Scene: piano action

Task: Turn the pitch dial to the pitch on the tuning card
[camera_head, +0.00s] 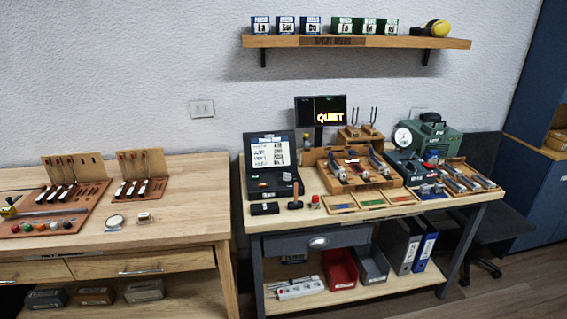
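A white card (268,155) with handwritten-looking lines stands in the raised lid of an open black case (272,185) on the right bench; it may be the tuning card, but its writing is too small to read. A round white dial face (402,137) sits at the left of a green machine (432,138) at the back right of the same bench. I cannot tell whether it is the pitch dial or where any pointer stands. My gripper is not in view.
The right bench (408,208) also holds a wooden tray (352,182) of tools, tuning forks (374,116), a mallet (295,196) and a lit "QUIET" sign (331,116). The left bench (190,190) holds key racks. A shelf (350,42) hangs above; a dark chair (500,225) stands right.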

